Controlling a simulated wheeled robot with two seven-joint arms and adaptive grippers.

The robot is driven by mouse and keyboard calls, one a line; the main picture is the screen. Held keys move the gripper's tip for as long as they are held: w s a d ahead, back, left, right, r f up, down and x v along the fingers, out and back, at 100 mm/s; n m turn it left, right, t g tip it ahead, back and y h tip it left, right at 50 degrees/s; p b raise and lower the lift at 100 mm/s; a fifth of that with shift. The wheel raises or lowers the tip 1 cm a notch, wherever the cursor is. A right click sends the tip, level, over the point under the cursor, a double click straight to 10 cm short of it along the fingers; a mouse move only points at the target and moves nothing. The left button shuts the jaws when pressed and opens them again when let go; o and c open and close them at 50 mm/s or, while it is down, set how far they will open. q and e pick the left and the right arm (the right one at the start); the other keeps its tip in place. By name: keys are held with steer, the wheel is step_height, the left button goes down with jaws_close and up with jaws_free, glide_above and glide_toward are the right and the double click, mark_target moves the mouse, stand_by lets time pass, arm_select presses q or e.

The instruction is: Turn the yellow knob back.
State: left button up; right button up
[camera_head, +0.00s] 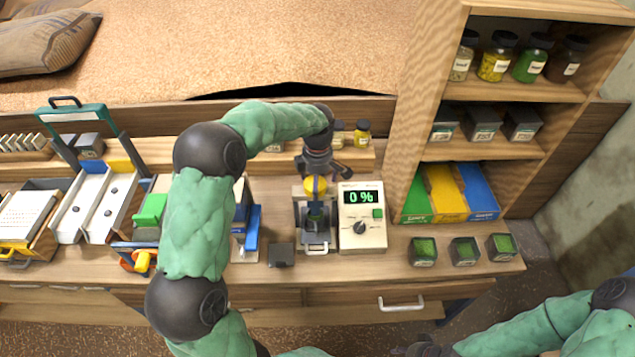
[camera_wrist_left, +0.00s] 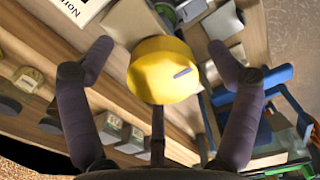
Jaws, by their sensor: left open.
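The yellow knob (camera_head: 315,186) sits on top of a small grey apparatus (camera_head: 314,238) on the bench, beside a meter. My left gripper (camera_head: 321,168) is just above it, pointing down. In the left wrist view the knob (camera_wrist_left: 163,72) lies between the two open fingers (camera_wrist_left: 160,48), with a visible gap on each side. A short grey mark shows on its face. The pale meter box (camera_head: 362,236) has a green display reading 0 % and a black dial. My right gripper (camera_head: 425,349) is only partly visible at the bottom edge; its fingers are not clear.
A wooden shelf (camera_head: 440,60) with jars and boxes rises right of the meter. Several dark tubs with green contents (camera_head: 423,252) stand at the front right. A blue bracket (camera_head: 253,230) and a small dark block (camera_head: 281,255) are left of the apparatus.

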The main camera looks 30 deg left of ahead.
arm_select(q)
steer(key=shift+a, duration=0.15)
steer(key=shift+r, duration=0.15)
step_height(320, 180, up, 12)
stand_by(0.3)
steer(key=shift+f, duration=0.2)
